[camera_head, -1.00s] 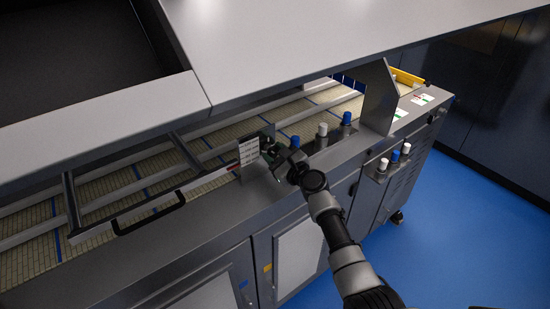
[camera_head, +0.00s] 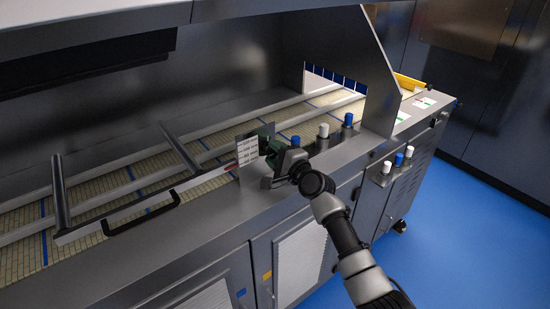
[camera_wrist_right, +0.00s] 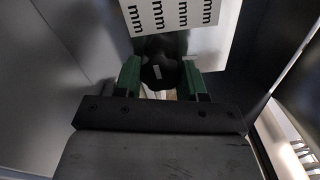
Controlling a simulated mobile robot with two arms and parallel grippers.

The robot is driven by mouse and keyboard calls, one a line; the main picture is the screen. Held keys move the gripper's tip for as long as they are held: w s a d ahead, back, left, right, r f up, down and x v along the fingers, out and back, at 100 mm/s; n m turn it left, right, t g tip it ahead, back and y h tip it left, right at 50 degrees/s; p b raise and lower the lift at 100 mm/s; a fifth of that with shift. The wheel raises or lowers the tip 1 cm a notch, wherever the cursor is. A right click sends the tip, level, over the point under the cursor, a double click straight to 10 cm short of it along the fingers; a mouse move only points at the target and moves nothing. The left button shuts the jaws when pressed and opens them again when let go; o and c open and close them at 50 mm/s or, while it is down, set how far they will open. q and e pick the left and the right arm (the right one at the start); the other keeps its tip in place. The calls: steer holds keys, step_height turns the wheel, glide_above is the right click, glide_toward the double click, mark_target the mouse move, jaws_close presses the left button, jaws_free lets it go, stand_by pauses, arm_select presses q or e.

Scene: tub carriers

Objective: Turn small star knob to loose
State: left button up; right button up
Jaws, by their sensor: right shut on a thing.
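The small star knob (camera_wrist_right: 160,72) is black with a small pale mark on its face, in the right wrist view. It sits just below a white scale plate with black marks (camera_wrist_right: 172,14). My right gripper (camera_wrist_right: 160,80) has its green fingers on both sides of the knob and is shut on it. In the head view my right gripper (camera_head: 270,146) is at the scale plate (camera_head: 248,150), and it hides the knob there. My left gripper is not in view.
A guide rail with a black handle (camera_head: 145,215) runs left from the plate over the tiled belt (camera_head: 100,207). Blue and white capped posts (camera_head: 323,131) stand right of my gripper. More capped posts (camera_head: 398,158) are on the cabinet side. Blue floor (camera_head: 470,220) is clear at right.

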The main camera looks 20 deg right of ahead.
steer(key=n+b, duration=0.2)
steer(key=n, duration=0.3)
steer(key=shift+f+n, duration=0.15)
steer(key=shift+n, duration=0.15)
steer(key=shift+n+b, duration=0.65)
steer(key=shift+n, duration=1.55)
steer(key=o, duration=0.9)
steer(key=b+v, duration=0.1)
steer(key=v, duration=0.9)
steer(key=shift+s+d, duration=0.1)
steer(key=shift+s, duration=0.3)
